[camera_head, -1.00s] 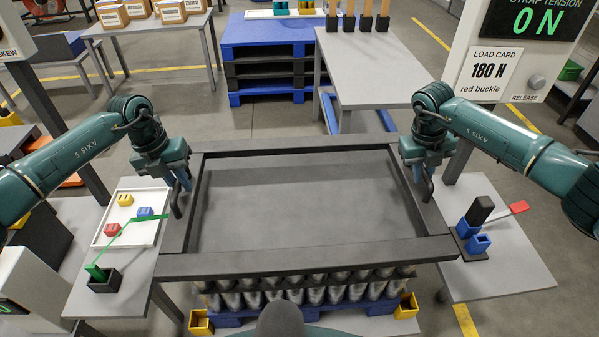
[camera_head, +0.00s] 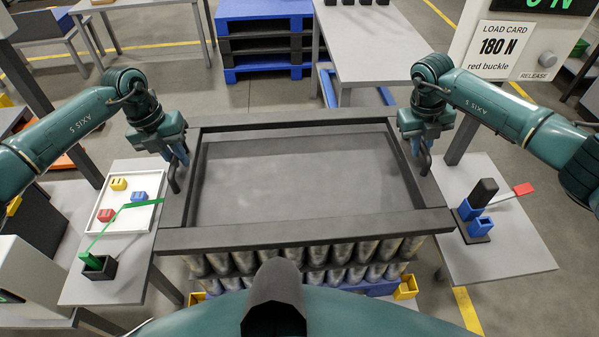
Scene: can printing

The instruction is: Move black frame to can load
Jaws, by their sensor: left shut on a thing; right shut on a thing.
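The black frame (camera_head: 300,238) is a large rectangular frame with a dark grey sheet showing inside it, held level in front of me. Its left side is at my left gripper (camera_head: 178,165), which is shut on the handle there. Its right side is at my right gripper (camera_head: 421,150), shut on the handle on that side. The can load (camera_head: 310,263) is layers of silvery cans on a blue pallet, showing below the frame's near edge. The frame covers most of the load, and I cannot tell whether the two touch.
A left side table (camera_head: 125,285) carries a white tray (camera_head: 98,226) with coloured buckles and a green strap in a black holder. A right side table (camera_head: 520,245) carries blue and black parts and a red-tipped strap. Stacked pallets (camera_head: 262,45) and a grey table (camera_head: 385,50) stand behind.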

